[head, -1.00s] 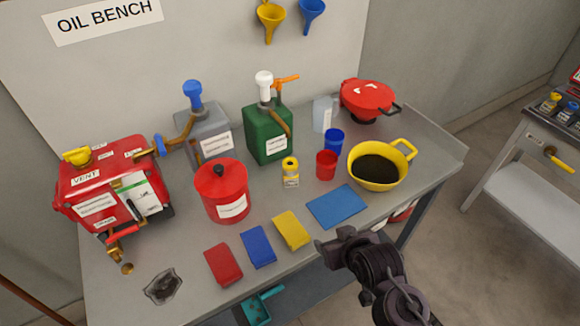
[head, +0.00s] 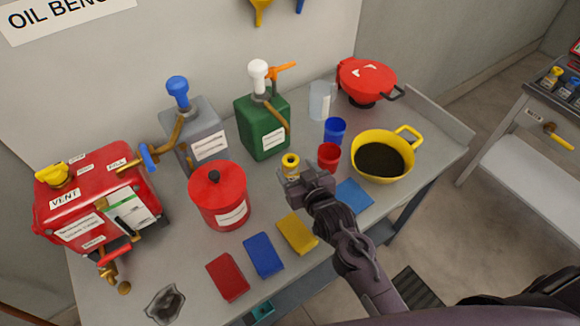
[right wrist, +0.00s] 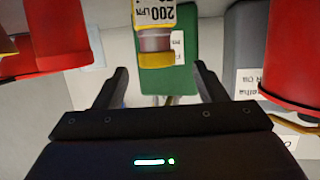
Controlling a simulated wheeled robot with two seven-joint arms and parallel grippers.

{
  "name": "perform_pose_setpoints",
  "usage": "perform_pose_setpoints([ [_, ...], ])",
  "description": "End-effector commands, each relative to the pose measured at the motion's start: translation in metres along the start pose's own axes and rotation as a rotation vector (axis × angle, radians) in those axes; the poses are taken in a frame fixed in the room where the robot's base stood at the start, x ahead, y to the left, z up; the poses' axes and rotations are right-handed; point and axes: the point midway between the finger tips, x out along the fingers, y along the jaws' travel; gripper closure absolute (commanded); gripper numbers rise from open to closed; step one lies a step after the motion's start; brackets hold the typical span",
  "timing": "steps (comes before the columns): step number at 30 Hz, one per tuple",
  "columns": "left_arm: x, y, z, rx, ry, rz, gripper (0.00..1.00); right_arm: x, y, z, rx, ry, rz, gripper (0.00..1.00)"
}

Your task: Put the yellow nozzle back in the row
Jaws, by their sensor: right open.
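The yellow nozzle (head: 290,163) stands upright on the grey bench, in front of the green can. In the right wrist view the nozzle (right wrist: 156,58) shows upside down, with a "200" label and yellow bands. My right gripper (head: 291,184) is open beside it, on the near side. In the right wrist view its two fingers (right wrist: 160,78) are apart and empty, with the nozzle ahead between them. A row of similar small coloured pieces (head: 554,77) sits on the side cart at far right, partly cut off. My left gripper is not in view.
The red pot (head: 218,198) stands left of the gripper, the red cup (head: 328,155) and yellow pan (head: 382,160) right. The green can (head: 262,130) is behind. Cloths, including a yellow one (head: 297,233), lie at the front. Floor separates bench and cart.

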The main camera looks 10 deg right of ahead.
Motion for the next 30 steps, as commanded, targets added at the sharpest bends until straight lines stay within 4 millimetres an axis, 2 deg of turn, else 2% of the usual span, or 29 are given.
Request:
perform_pose_setpoints([
  [6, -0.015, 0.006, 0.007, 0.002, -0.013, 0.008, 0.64, 0.028, 0.004, -0.006, 0.002, 0.000, 0.001, 0.35],
  [10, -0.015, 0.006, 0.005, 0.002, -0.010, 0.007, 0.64, 0.043, 0.004, -0.003, 0.000, 0.000, 0.001, 0.35],
  [20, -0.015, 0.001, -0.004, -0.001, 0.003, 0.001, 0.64, 0.048, 0.004, -0.001, 0.000, -0.001, 0.001, 0.36],
  [30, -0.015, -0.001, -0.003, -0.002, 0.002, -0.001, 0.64, 0.047, 0.004, -0.001, 0.000, -0.001, 0.001, 0.81],
])
